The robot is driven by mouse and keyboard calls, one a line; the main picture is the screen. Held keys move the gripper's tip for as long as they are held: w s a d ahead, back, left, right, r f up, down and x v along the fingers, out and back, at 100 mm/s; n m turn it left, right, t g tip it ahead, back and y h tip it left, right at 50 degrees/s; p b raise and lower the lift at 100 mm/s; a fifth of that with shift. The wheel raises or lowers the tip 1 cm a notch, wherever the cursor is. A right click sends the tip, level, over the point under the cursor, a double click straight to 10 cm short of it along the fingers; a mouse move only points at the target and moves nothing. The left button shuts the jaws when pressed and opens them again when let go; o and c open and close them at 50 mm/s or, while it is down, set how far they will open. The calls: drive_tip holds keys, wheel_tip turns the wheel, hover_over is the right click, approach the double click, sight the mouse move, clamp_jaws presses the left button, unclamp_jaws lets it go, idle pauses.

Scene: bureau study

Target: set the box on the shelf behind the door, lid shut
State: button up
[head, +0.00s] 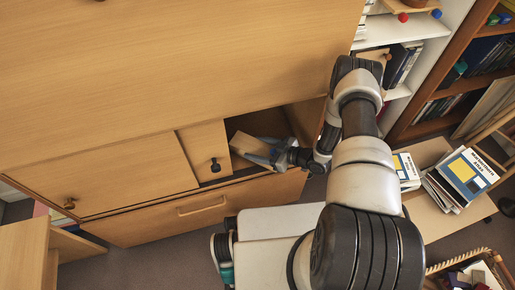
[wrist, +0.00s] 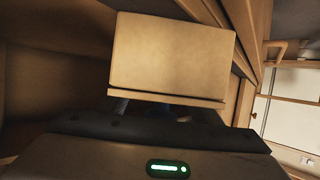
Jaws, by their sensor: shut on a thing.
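My gripper (head: 258,151) reaches into an open compartment of the wooden bureau and is shut on the box. The light wood box (head: 247,144) is partly hidden by the fingers in the head view. In the wrist view the box (wrist: 172,52) is held in front of the jaws, with a thin seam along its near edge; its lid looks shut. A narrow door panel (head: 200,143) with a dark knob stands just left of the opening. The shelf inside (wrist: 50,125) is dim, and I cannot tell whether the box touches it.
A wide panel (head: 110,180) with a knob lies further left. A drawer (head: 195,212) with a bar handle runs below the opening. Books and papers (head: 460,178) lie on a surface at right, near bookcases (head: 460,80). A wooden side wall (wrist: 242,35) is close to the box's right.

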drive_tip(key=o, duration=1.5)
drive_tip(key=shift+c, duration=0.2)
drive_tip(key=shift+s+d+r, duration=0.15)
drive_tip(key=shift+d+r, duration=0.1)
drive_tip(key=shift+d, duration=0.05)
drive_tip(key=p+v, duration=0.3)
drive_tip(key=v, duration=0.8)
drive_tip(key=shift+s+d, duration=0.1)
drive_tip(key=shift+d, duration=0.05)
